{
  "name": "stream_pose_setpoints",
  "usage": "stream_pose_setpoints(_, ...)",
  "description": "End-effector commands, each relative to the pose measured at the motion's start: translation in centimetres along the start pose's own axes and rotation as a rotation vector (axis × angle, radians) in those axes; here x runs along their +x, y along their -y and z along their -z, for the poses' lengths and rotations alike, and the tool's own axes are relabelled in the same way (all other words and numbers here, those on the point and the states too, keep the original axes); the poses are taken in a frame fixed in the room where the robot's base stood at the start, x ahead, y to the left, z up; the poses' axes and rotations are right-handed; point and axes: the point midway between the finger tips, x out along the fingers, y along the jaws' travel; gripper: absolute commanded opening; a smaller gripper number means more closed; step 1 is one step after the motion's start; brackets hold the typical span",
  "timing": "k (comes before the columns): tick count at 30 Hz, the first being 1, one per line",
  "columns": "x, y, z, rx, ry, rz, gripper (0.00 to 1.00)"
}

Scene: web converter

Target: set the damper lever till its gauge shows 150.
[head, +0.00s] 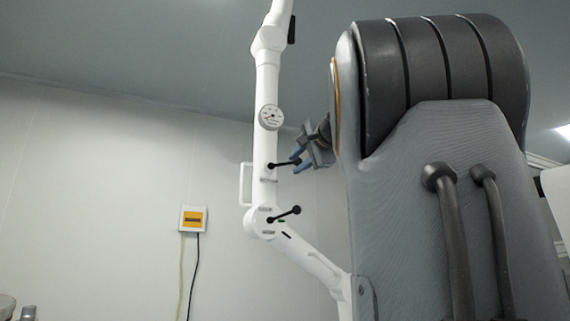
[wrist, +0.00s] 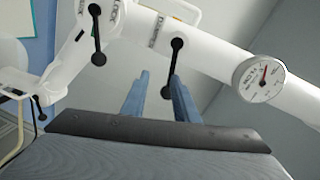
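A white jointed arm-like fixture (head: 266,85) carries a round white gauge (head: 270,117), which also shows in the wrist view (wrist: 259,79). The gauge has a red needle pointing near the top of its dial; its numbers are too small to read. Below the gauge is an upper black lever (head: 284,164), also in the wrist view (wrist: 173,66). A lower black lever (head: 285,214) is on the joint, also in the wrist view (wrist: 97,38).
Another black lever (wrist: 39,108) hangs at the left of the wrist view. A white handle (head: 245,184) sticks out left of the fixture. A yellow and white wall box (head: 193,219) has cables hanging down. A large grey and black body fills the right and hides most of my arm.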

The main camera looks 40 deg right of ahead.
Motion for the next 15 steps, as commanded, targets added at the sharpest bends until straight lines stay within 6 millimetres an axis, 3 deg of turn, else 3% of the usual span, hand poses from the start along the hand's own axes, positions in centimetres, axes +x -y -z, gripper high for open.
stream_pose_setpoints(1,-0.7,1.1,0.7,0.007,-0.011,0.017,0.27)
stream_pose_setpoints(5,-0.7,2.1,1.3,0.015,-0.019,0.033,0.27)
stream_pose_setpoints(15,4.3,2.2,1.4,0.014,-0.017,0.031,0.27)
